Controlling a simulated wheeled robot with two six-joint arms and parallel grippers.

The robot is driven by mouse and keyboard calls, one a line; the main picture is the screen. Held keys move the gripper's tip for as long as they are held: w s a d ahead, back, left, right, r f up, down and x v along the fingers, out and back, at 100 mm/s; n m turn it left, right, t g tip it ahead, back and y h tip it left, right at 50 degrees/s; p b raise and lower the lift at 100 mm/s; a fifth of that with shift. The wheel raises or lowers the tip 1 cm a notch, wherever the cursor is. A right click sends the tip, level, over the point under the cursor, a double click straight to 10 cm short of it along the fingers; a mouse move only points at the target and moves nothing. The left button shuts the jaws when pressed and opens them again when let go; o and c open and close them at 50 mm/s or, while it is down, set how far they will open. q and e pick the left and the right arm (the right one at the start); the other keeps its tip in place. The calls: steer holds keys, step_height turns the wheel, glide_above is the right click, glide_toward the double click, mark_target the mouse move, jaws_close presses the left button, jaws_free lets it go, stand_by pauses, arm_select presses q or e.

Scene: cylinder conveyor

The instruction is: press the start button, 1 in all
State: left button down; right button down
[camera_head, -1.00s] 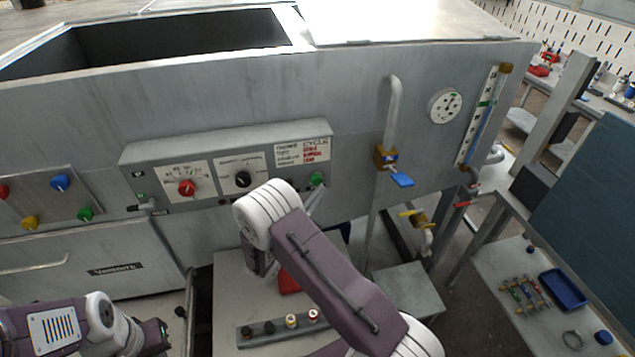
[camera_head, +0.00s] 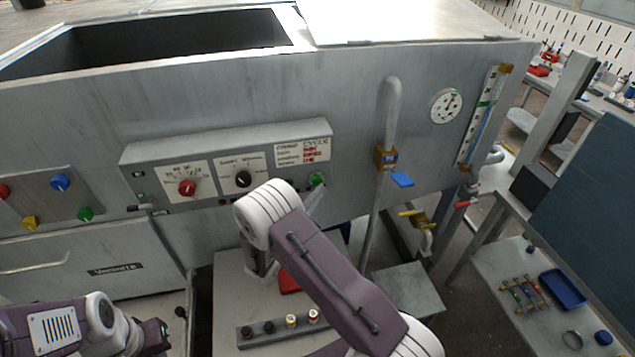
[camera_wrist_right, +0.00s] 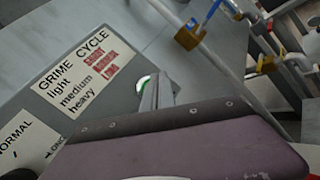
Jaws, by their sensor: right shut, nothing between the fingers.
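The green button (camera_head: 317,179) sits at the right end of the grey control panel (camera_head: 225,141), under the grime cycle label. In the right wrist view the green button (camera_wrist_right: 141,82) shows only in part, behind the finger. My right gripper (camera_head: 317,193) is shut and empty, with its tip close below the button. In the right wrist view my right gripper (camera_wrist_right: 157,88) points at the button; I cannot tell whether it touches. My left gripper (camera_head: 158,335) is low at the left, away from the panel; its jaws are unclear.
A red knob (camera_head: 187,187) and a black knob (camera_head: 243,179) are left of the button on the panel. A vertical pipe with a blue-handled valve (camera_head: 402,180) stands to the right. A tray of several small cylinders (camera_head: 270,341) lies below.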

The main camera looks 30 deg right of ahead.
steer(key=shift+w, duration=0.15)
stand_by(0.3)
steer(key=shift+w+d, duration=0.15)
steer(key=shift+w, duration=0.15)
steer(key=shift+w+b, duration=0.45)
stand_by(0.6)
steer(key=shift+s, duration=0.9)
steer(key=s, duration=0.2)
steer(key=s+a, duration=0.1)
steer(key=s, duration=0.1)
steer(key=shift+s+a, duration=0.2)
steer(key=shift+s, duration=0.2)
stand_by(0.6)
